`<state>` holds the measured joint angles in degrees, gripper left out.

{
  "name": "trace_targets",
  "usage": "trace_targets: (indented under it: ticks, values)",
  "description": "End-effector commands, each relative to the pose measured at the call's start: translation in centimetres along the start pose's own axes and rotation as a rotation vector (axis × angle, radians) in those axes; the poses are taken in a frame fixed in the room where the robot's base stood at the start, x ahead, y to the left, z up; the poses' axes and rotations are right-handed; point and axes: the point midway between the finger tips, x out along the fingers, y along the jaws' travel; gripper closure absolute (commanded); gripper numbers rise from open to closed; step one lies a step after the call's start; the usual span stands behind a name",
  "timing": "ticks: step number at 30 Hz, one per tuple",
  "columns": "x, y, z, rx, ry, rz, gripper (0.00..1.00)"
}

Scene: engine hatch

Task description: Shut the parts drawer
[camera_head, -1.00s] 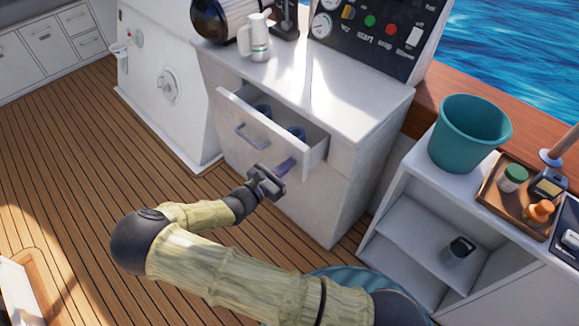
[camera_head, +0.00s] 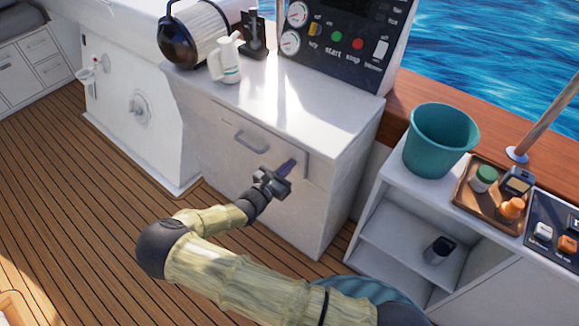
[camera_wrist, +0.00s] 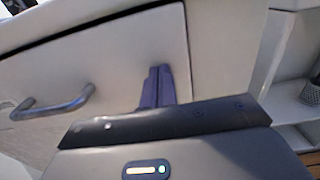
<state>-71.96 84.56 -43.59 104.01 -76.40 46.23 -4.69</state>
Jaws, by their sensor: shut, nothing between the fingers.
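The parts drawer (camera_head: 227,136) is in the white cabinet below the counter, and its front looks flush or nearly flush with the cabinet face. Its inside is hidden.
At right, an open shelf unit (camera_head: 400,235) carries a teal bucket (camera_head: 440,140) and a wooden tray (camera_head: 463,195). The plank floor (camera_head: 90,200) at left is clear.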

Motion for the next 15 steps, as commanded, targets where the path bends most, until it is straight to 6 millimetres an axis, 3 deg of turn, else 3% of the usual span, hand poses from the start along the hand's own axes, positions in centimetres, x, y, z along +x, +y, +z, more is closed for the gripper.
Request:
trace_targets:
  ticks: [8,15]
  values:
    - [0.7,-0.1,0.4,0.001,-0.008,-0.007,1.00]
    - [-0.9,0.0,0.5,0.001,-0.008,-0.011,1.00]
